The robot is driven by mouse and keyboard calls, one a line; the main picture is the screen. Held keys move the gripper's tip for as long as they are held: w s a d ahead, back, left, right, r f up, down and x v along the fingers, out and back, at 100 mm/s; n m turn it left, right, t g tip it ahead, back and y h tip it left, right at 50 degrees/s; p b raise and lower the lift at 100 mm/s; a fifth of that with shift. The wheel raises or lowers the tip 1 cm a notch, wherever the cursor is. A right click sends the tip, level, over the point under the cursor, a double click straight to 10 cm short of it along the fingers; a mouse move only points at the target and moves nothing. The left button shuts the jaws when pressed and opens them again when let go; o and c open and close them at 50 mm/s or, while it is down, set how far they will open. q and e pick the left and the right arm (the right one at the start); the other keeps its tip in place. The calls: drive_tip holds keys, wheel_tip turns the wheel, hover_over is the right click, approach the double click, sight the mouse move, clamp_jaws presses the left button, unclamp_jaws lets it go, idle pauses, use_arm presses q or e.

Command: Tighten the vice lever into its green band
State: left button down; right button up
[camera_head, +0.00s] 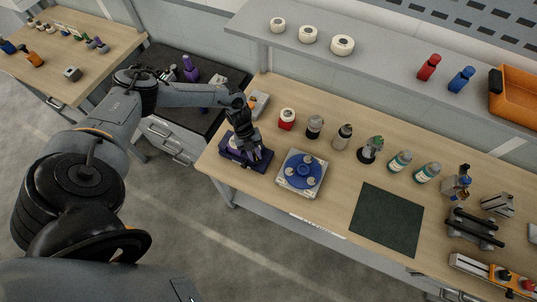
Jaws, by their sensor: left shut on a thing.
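A dark purple fixture (262,163), which looks like the vice, sits at the front left of the long wooden bench. My left gripper (252,152) reaches down over it from the left and is shut on a part at its top, which appears to be the lever. The jaws hide most of the lever, and I cannot make out the green band or the lever's angle. My right gripper is not in view.
A blue round fixture on a light plate (302,173) stands close to the right. Behind are a red jar (287,119) and several bottles. A dark green mat (387,219) lies bare further right. A grey shelf (385,62) overhangs the bench's back.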

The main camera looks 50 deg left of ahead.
use_arm(q)
drive_tip(key=c, duration=1)
unclamp_jaws()
drive_tip(key=b+v, duration=0.2)
drive_tip(key=v, duration=0.8)
drive_tip(key=shift+a+r, duration=0.2)
drive_tip(key=shift+r, duration=0.15)
